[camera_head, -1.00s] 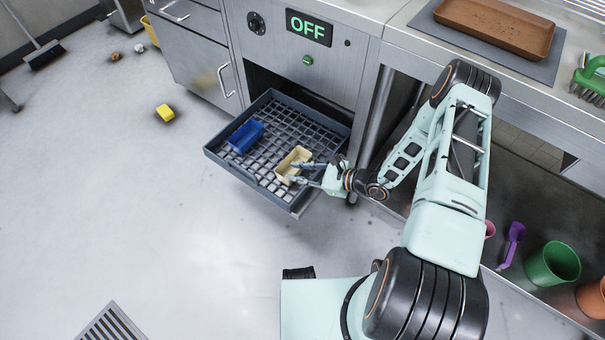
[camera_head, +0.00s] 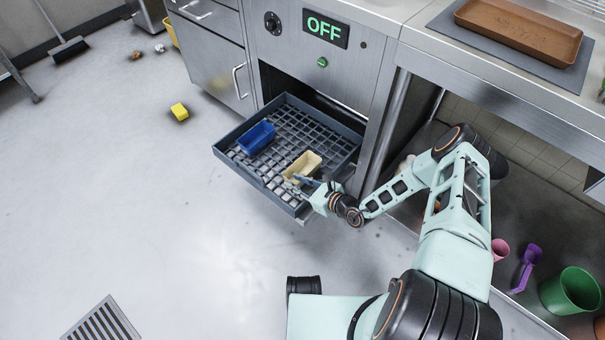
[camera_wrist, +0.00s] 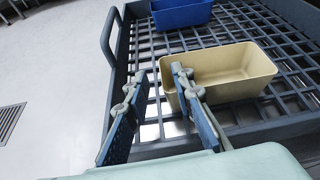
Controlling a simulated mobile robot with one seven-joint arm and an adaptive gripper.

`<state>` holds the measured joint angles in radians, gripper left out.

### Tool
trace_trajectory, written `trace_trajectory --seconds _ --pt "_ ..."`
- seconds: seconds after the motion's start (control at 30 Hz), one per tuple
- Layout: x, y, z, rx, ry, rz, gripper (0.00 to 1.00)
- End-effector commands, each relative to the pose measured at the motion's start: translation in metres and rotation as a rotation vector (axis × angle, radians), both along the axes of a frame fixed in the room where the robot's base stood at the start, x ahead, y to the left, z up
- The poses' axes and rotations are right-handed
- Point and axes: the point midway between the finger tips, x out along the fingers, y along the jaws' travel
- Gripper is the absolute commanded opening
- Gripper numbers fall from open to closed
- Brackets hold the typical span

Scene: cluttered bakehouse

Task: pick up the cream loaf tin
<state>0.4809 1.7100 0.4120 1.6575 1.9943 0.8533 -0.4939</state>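The cream loaf tin (camera_head: 306,162) stands upright and empty on the rack of the pulled-out drawer. In the wrist view the tin (camera_wrist: 235,72) is on the right, its open top facing up. My gripper (camera_head: 299,180) is at the near edge of the tin. In the wrist view my gripper (camera_wrist: 159,74) is open, with nothing held. Its right finger overlaps the tin's left end, and its left finger is outside the tin, over the rack. I cannot tell whether a finger touches the tin.
A blue tin (camera_head: 256,138) stands behind and left of the cream one on the dark rack drawer (camera_head: 228,155). The drawer hangs from a steel unit showing "OFF" (camera_head: 326,28).

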Motion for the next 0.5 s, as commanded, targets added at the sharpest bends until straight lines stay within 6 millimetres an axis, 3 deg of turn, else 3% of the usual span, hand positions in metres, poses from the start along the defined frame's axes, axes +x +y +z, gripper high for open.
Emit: trace_trajectory --seconds 0.13,0.3,0.5 --pt "0.013 0.015 -0.018 0.001 -0.002 0.003 0.22" --pt "0.024 0.028 -0.021 0.001 -0.001 0.002 0.22" --pt "0.024 0.027 -0.019 0.000 -0.001 0.001 0.21"
